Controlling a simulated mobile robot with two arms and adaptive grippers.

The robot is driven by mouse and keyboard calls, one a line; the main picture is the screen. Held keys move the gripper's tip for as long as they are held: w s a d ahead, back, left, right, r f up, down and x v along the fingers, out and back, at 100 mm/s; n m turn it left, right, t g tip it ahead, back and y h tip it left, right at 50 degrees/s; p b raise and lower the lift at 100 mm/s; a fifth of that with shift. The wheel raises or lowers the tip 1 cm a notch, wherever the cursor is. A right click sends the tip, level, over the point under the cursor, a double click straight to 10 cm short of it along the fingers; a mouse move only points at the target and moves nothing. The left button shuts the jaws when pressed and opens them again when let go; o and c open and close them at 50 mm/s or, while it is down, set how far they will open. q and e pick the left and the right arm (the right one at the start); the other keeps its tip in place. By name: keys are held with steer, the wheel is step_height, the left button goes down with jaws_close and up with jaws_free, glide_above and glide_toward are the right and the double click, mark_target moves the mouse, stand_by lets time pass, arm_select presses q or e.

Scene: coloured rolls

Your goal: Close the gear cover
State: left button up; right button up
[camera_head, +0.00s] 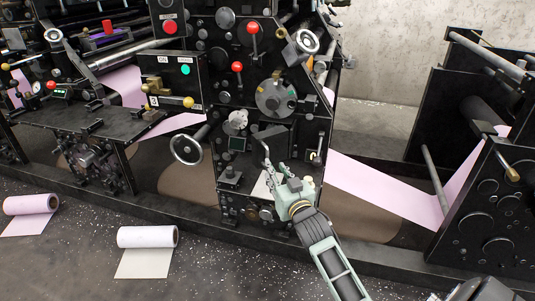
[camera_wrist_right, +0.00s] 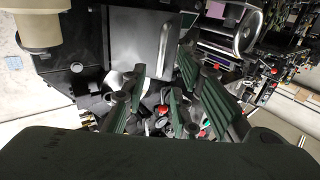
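My right gripper (camera_head: 274,165) reaches up to the front of the black machine's middle unit (camera_head: 305,122). Its fingers are apart and empty, and they also show spread in the right wrist view (camera_wrist_right: 168,92). In the wrist view a dark flat panel (camera_wrist_right: 133,40) with a long pale bar on it stands beyond the fingers, apart from them. It may be the gear cover, but I cannot tell for sure or see how far open it is. A pale plate (camera_head: 261,188) shows just left of the gripper in the head view. My left gripper is not in view.
A handwheel (camera_head: 188,147) sticks out left of the gripper. Red-knobbed levers (camera_head: 252,29) and a round dial (camera_head: 276,97) are above it. Pink web (camera_head: 385,188) runs to the right unit. Rolls (camera_head: 147,237) lie on the open floor at front left.

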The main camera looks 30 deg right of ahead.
mark_target(273, 150)
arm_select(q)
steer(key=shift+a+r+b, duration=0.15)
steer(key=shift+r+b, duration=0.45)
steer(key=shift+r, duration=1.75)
arm_select(e)
steer(key=x, duration=0.7)
steer(key=shift+c, duration=0.6)
steer(key=shift+a, duration=0.1)
jaws_close()
